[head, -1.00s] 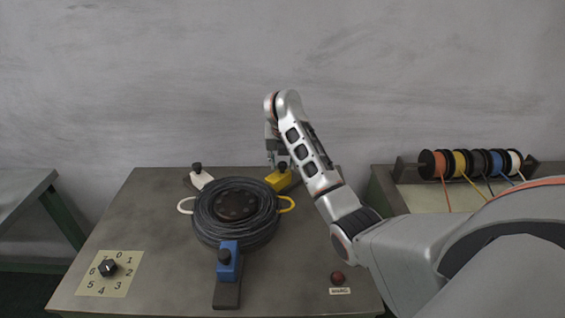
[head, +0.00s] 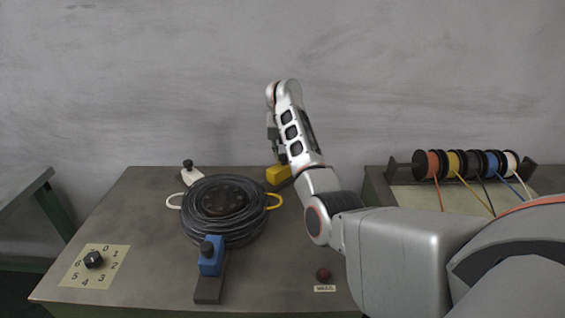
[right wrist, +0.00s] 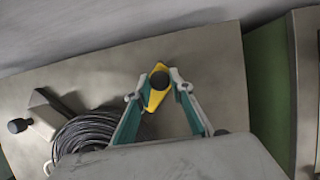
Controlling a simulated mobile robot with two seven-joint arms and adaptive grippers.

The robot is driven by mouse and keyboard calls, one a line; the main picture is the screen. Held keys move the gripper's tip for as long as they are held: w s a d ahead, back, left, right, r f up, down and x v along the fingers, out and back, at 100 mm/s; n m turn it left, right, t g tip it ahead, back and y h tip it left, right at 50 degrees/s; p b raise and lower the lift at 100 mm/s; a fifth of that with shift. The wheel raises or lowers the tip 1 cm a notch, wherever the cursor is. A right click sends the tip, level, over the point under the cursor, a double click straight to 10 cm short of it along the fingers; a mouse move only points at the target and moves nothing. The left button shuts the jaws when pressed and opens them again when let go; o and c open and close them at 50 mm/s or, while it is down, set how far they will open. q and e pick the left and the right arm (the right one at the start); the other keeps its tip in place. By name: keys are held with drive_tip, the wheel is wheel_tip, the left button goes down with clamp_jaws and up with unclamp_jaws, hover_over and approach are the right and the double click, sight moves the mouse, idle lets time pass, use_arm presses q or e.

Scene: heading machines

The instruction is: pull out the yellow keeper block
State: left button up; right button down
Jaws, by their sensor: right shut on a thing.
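The yellow keeper block (head: 277,175) is at the back right of the black wire coil (head: 222,228), on the bench. A gap shows between block and coil in the head view. My right gripper (head: 283,158) is over the block, partly hidden by its own arm. In the right wrist view the fingers of my right gripper (right wrist: 158,84) are shut on the yellow block (right wrist: 155,99), one on each side near its black knob (right wrist: 160,80). The block's underside is hidden. My left gripper is not in view.
A blue block (head: 211,262) stands in front of the coil and a white one (head: 190,178) behind it. A numbered dial (head: 93,260) is at front left, a red button (head: 323,274) at front right. Wire spools (head: 470,163) stand on the right bench.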

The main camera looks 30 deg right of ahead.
drive_tip(key=shift+d+r, duration=0.2)
drive_tip(key=shift+d, duration=0.05)
drive_tip(key=c, duration=2.2)
unclamp_jaws()
drive_tip(key=o, duration=0.4)
drive_tip(key=shift+w+d+f, duration=0.1)
drive_tip(key=shift+f, duration=0.05)
drive_tip(key=v, duration=1.2)
